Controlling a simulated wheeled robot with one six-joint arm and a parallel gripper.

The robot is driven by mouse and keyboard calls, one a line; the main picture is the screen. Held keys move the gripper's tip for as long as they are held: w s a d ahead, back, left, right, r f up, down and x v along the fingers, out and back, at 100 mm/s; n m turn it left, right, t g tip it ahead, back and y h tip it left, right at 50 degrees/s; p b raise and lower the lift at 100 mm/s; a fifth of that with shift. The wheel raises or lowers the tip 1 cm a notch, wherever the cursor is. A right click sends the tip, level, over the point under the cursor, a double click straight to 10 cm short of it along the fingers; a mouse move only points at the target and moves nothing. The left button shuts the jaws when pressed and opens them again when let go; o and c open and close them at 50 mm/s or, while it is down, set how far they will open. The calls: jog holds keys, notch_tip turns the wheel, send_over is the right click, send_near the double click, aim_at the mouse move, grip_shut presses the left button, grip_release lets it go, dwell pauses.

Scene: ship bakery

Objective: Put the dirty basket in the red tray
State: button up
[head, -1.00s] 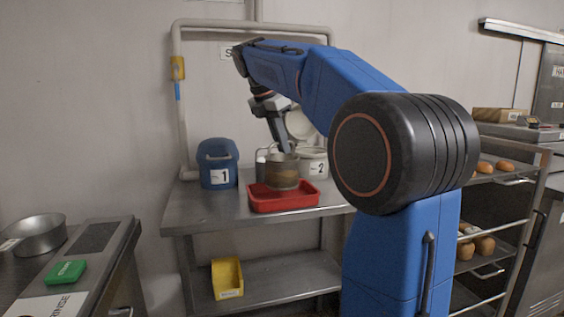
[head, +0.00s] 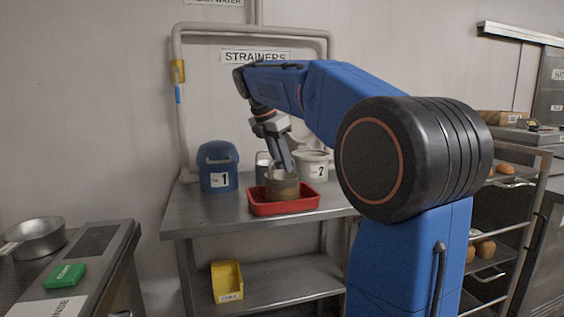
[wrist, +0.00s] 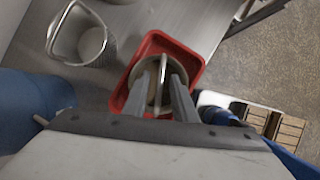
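The dirty basket (head: 282,188), a round brownish strainer, sits upright inside the red tray (head: 258,209) on the steel table. In the wrist view the basket (wrist: 142,92) is within the walls of the red tray (wrist: 190,60), its strip-like handle standing across its middle. My gripper (head: 287,172) points down into the basket from above. In the wrist view the gripper's two fingers (wrist: 165,85) stand apart on either side of the handle, with a gap showing. The fingers hide part of the basket.
Another mesh basket (wrist: 92,45) with a raised handle stands beside the tray. A blue bin marked 1 (head: 217,165) and a pale bin marked 2 (head: 312,165) are on the table (head: 200,215). A yellow bin (head: 227,281) is on the lower shelf.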

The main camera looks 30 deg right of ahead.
jog(key=v, duration=1.2)
jog(key=shift+r, duration=0.15)
jog(key=s+a+f+m+t+y, duration=0.1)
jog(key=s+a+f+m, duration=0.2)
jog(key=s+f+m, duration=0.3)
jog(key=s+a+f+m+t+y, duration=0.1)
jog(key=s+a+f+m, duration=0.3)
jog(key=s+f, duration=0.9)
jog(key=s+a+f+m+t+y, duration=0.2)
jog(key=s+f+m, duration=0.7)
jog(key=f, duration=1.1)
jog(key=shift+s+a+m, duration=0.3)
jog(key=shift+s+a, duration=0.5)
jog(key=shift+a, duration=0.35)
